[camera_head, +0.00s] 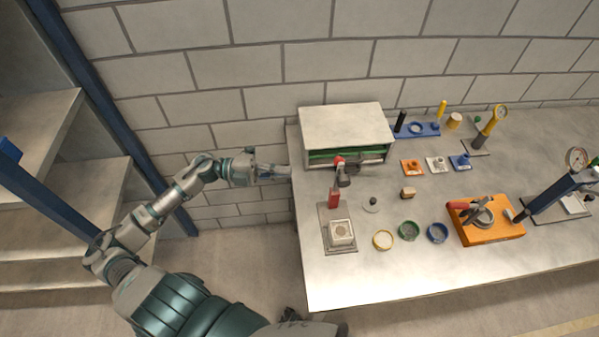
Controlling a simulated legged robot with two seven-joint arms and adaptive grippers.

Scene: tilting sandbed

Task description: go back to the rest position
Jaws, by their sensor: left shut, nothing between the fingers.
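My left gripper (276,172) reaches in from the left on a long arm stretched out over the gap beside the workbench (365,275). Its fingers are shut and hold nothing. The fingertips are at the bench's left edge, left of the grey box (346,128) with the green inside. I cannot tell whether they touch the bench. My right gripper does not show.
A red-handled tool (341,170) stands before the box. A square sample mould (342,232), several small rings and coloured blocks, an orange base (490,222) and gauge stands (575,160) cover the bench. Stairs (60,190) rise at left; a brick wall stands behind.

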